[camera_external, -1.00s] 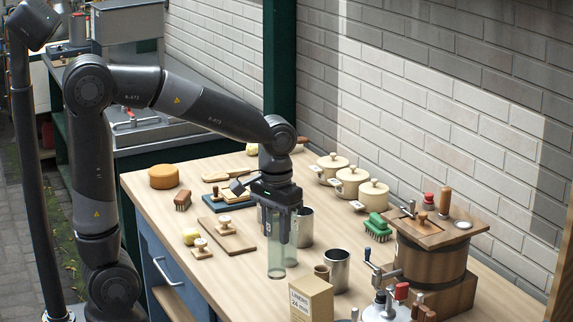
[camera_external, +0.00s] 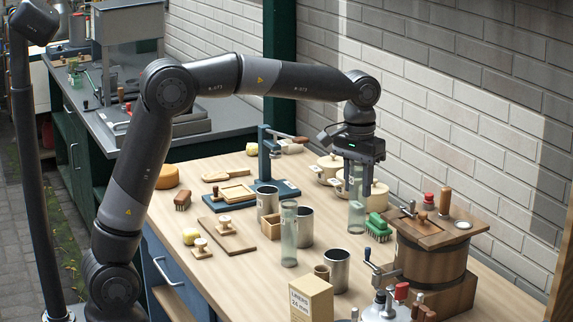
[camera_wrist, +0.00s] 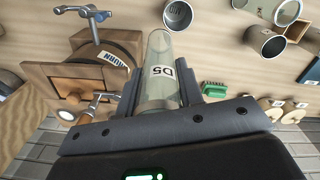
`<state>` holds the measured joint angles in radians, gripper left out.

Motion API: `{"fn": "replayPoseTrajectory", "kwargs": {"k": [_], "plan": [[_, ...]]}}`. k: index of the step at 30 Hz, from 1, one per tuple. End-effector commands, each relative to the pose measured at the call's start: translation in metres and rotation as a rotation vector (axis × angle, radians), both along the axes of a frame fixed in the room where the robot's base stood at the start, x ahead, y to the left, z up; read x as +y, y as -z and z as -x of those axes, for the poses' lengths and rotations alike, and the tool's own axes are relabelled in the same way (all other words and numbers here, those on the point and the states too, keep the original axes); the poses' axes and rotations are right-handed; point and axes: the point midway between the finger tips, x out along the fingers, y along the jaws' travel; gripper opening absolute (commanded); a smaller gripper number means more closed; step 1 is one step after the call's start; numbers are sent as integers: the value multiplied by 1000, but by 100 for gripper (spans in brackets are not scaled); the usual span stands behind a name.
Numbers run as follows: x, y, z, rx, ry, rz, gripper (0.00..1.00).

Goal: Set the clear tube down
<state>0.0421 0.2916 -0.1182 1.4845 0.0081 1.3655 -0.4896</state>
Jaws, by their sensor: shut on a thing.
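My gripper (camera_external: 357,190) is shut on a clear tube (camera_external: 356,217), which hangs upright below it near the wall side of the table, just left of the green brush (camera_external: 378,228). I cannot tell whether its bottom touches the tabletop. In the wrist view the tube (camera_wrist: 160,60) sits between the two fingers and bears a label reading D5. A second clear tube (camera_external: 289,238) stands on the table to the left, beside a metal cup (camera_external: 304,230).
Cream lidded pots (camera_external: 328,165) stand behind the held tube. A wooden churn (camera_external: 430,245) stands to the right. Another metal cup (camera_external: 337,268) and a cardboard box (camera_external: 311,299) are in front.

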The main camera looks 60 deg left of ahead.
Motion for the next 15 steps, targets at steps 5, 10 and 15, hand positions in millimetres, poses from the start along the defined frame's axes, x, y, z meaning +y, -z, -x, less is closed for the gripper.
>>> {"fn": "replayPoseTrajectory", "kwargs": {"k": [5, 10, 15], "plan": [[13, 1, -55, 1, -10, 1, 11], [29, 6, -100, -1, -20, 1, 11], [46, 16, -140, -1, -29, -4, 11]]}}
